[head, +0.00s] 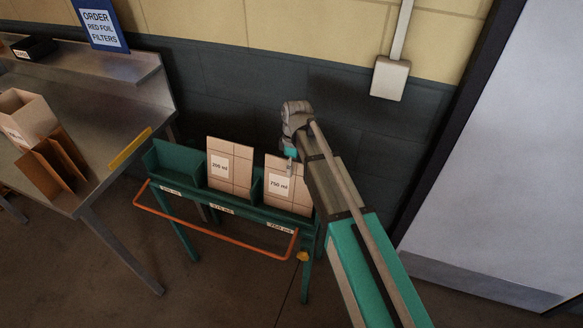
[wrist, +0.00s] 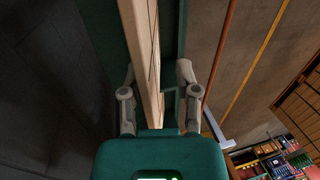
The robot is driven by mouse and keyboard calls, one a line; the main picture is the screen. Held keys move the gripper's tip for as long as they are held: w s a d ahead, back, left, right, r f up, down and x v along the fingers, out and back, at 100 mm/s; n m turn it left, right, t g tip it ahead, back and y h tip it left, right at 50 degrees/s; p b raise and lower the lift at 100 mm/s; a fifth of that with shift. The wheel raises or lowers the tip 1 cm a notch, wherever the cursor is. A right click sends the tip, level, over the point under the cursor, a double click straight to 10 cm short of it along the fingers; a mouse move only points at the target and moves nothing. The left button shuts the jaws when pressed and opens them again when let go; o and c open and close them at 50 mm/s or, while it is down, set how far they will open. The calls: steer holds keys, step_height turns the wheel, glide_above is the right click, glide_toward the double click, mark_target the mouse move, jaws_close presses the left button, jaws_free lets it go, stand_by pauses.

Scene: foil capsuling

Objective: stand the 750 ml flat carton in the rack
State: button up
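The 750 ml flat carton (head: 292,195) is a tan panel with a white label. It stands, leaning slightly back, in the right compartment of the green rack (head: 254,216), above a front label that seems to read 750 ml. My gripper (head: 290,163) is at the carton's upper right in the head view, and my arm hides part of that side. In the wrist view the carton (wrist: 147,60) shows edge-on between the two fingers of my gripper (wrist: 157,90). The fingers are spread, with a clear gap on the right side; contact on the left is unclear.
Another flat carton (head: 229,168) stands in the middle compartment; the left compartment is empty. An orange rail (head: 215,228) runs along the rack's front. A metal table (head: 95,120) with an open box (head: 27,118) and brown folded cardboard (head: 52,162) stands at left. A wall is behind.

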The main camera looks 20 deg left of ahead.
steer(key=shift+r, duration=0.15)
stand_by(0.3)
steer(key=s+p+v, duration=0.1)
steer(key=p+v, duration=0.6)
steer(key=p, duration=0.1)
steer(key=s+p+v, duration=0.2)
steer(key=p+v, duration=0.6)
steer(key=shift+s+r, duration=0.2)
steer(key=shift+r, duration=0.5)
steer(key=shift+a+f, duration=0.1)
stand_by(0.5)
steer(key=s+d+f+m+t+b, duration=0.1)
steer(key=d+m, duration=0.4)
steer(key=d, duration=0.7)
steer(key=s+d+f+m+b, duration=0.2)
steer(key=d+m, duration=0.4)
steer(key=d, duration=0.6)
steer(key=s+d+f+m+t+b, duration=0.1)
steer(key=s+d+m, duration=0.3)
steer(key=d, duration=0.8)
steer(key=shift+s+f+m+t+b, duration=0.35)
steer(key=shift+f+m+b, duration=0.25)
steer(key=shift+f+m, duration=0.4)
steer(key=shift+a+r, duration=0.1)
